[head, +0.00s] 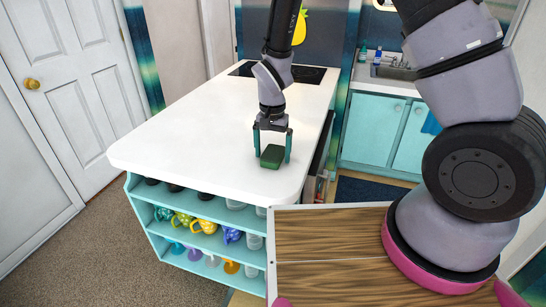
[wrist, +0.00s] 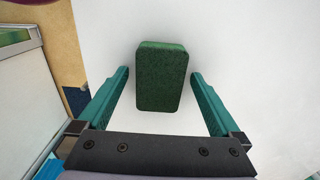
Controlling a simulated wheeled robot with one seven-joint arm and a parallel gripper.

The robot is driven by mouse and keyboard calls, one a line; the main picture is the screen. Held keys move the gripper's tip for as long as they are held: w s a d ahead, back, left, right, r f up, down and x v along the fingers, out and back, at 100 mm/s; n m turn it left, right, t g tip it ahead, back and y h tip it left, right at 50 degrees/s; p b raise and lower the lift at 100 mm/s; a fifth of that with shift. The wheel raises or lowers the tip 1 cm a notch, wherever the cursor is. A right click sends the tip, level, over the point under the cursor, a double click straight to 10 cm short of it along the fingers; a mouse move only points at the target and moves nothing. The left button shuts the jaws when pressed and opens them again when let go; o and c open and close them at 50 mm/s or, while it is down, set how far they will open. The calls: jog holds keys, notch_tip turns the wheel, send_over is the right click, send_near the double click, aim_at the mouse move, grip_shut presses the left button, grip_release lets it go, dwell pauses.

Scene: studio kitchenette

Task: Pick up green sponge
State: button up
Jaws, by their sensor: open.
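The green sponge (head: 272,157) is a dark green block lying on the white countertop (head: 190,130), close to its near right corner. In the wrist view the sponge (wrist: 161,76) sits between the two teal fingers of my gripper (wrist: 160,75), with a gap on each side. In the head view my gripper (head: 272,145) points down over the sponge, one finger on each side. The gripper is open and holds nothing. The sponge rests flat, and its top is fully visible in the wrist view.
A black cooktop (head: 300,73) is set in the far end of the counter. Shelves (head: 190,216) below hold colourful mugs and glasses. A sink (head: 393,70) is at the back right. The counter left of the sponge is clear; its right edge is close.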

aim_at(273, 153)
jog(key=c, duration=1.5)
notch_tip(273, 153, up, 10)
